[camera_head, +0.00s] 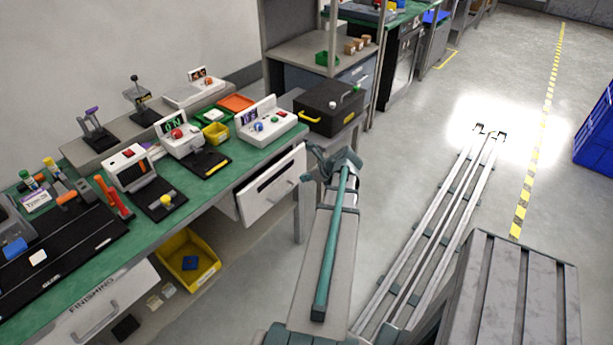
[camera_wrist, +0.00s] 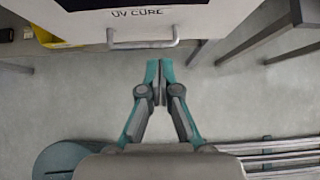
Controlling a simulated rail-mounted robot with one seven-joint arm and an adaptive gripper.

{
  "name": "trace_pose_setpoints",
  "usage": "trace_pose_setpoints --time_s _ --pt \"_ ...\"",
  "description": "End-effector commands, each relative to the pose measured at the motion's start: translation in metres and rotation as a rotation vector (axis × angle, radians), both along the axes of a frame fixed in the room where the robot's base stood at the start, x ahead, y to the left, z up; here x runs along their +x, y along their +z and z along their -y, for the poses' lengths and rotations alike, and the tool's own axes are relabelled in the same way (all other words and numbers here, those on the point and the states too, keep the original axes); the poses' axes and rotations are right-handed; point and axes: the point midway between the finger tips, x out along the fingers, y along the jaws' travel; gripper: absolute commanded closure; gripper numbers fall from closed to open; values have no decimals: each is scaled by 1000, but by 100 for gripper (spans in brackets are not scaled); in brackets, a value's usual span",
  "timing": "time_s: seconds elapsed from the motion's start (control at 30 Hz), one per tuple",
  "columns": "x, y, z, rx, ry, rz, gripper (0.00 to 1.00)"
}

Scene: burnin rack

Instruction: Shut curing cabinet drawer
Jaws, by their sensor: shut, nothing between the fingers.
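The curing cabinet drawer (camera_wrist: 190,22) has a white front marked "UV CURE" and a pale bar handle (camera_wrist: 143,44). In the head view, the white drawer (camera_head: 267,204) is under the far end of the green bench and appears to stand out from it, with a dark strip along its upper part. My gripper (camera_wrist: 157,72) is shut and empty. In the wrist view its fingertips are just below the handle and right of its middle, with no clear contact. In the head view my arm reaches to the right of the drawer, and the fingertips are hard to make out.
The bench (camera_head: 215,195) carries several devices. A second drawer marked "FINISHING" (camera_head: 95,305) is at the near left. A black case (camera_head: 330,108) stands beyond.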

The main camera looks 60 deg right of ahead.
Motion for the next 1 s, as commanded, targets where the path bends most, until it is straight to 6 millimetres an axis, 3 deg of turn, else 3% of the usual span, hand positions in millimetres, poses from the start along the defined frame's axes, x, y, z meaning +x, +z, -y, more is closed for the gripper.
trace_pose_setpoints --time_s 0.33,0.6,1.0 --pt "49 -48 7 2 1 -2 100" --pt "79 -44 11 0 0 -1 100" --pt "84 -45 11 1 -1 -1 100"
